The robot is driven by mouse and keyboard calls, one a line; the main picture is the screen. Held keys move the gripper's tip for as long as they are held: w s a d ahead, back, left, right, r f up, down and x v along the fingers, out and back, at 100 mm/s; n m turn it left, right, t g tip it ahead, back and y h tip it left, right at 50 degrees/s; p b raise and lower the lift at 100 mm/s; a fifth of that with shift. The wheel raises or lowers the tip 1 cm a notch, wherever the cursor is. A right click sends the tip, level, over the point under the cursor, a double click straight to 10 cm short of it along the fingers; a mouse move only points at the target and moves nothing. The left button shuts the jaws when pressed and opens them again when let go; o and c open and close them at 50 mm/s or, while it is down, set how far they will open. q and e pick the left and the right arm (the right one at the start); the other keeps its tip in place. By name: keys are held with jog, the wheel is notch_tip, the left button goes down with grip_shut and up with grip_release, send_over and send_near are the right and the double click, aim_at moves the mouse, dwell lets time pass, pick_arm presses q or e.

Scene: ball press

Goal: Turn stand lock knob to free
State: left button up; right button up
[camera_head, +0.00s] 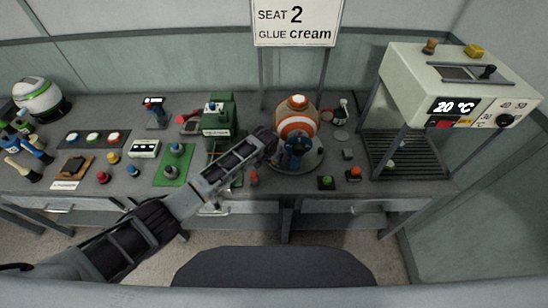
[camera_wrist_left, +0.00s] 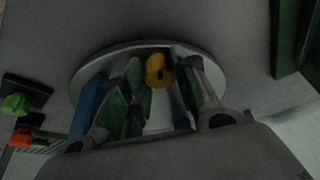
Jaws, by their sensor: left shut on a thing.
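The orange-and-white ball (camera_head: 296,124) sits on a stand in the middle of the bench. Blue parts (camera_head: 297,146) show at the front of the stand. In the left wrist view I see the stand's round pale base (camera_wrist_left: 88,72) and a yellow knob (camera_wrist_left: 158,70) with a dark mark. My left gripper (camera_head: 279,146) reaches in from the lower left to the stand's front. In the left wrist view its green-padded fingers (camera_wrist_left: 160,86) are on either side of the yellow knob, shut on it. The fingers partly hide the stand's blue parts. My right gripper is out of view.
A green press (camera_head: 219,124) stands left of the ball. A green button (camera_head: 327,182) and a red button (camera_head: 354,174) lie right of the stand near the front edge. A white oven (camera_head: 445,90) reading 20 °C stands at the right. Several small items crowd the left bench.

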pick_arm(q)
jog(key=shift+n+y, duration=0.3)
jog(key=shift+n, duration=0.3)
jog(key=o, duration=1)
jog(key=shift+r, duration=0.15)
jog(key=v, duration=1.1)
jog(key=shift+s+r, duration=0.25)
jog(key=shift+s, duration=0.05)
jog(key=shift+a, duration=0.15)
